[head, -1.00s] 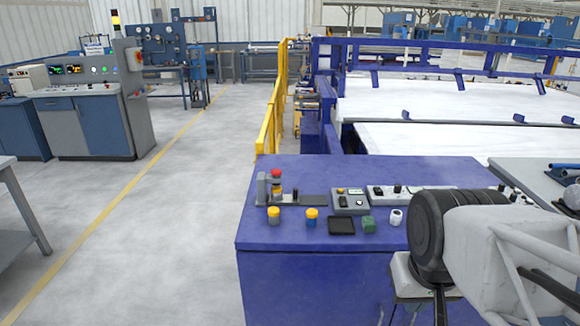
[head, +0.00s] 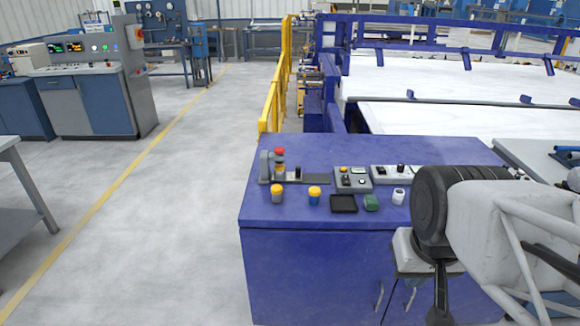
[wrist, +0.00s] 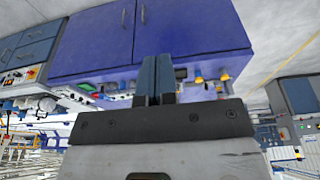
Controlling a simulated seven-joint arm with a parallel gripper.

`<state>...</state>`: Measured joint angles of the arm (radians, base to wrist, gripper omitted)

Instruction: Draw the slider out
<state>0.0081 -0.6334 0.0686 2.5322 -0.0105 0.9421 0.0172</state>
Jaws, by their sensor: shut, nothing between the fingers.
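The slider seems to be the small black block (head: 298,173) on a flat dark rail (head: 317,179) on top of the blue cabinet (head: 320,262). The rail runs rightward from a grey upright bracket (head: 264,166). A red-topped yellow and black piece (head: 279,163) stands beside the bracket, left of the block. My gripper (wrist: 156,62) is shut and empty, its two blue-grey fingers together in the wrist view. In the head view my arm is at the lower right, in front of the cabinet and well away from the slider. The fingertips are not clear there.
Two yellow-topped pieces (head: 314,195), a black tray (head: 343,204), a green block (head: 371,202) and a white piece (head: 398,196) sit near the cabinet's front edge. Grey control boxes (head: 353,180) stand right of the rail. Open floor (head: 180,230) lies to the left.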

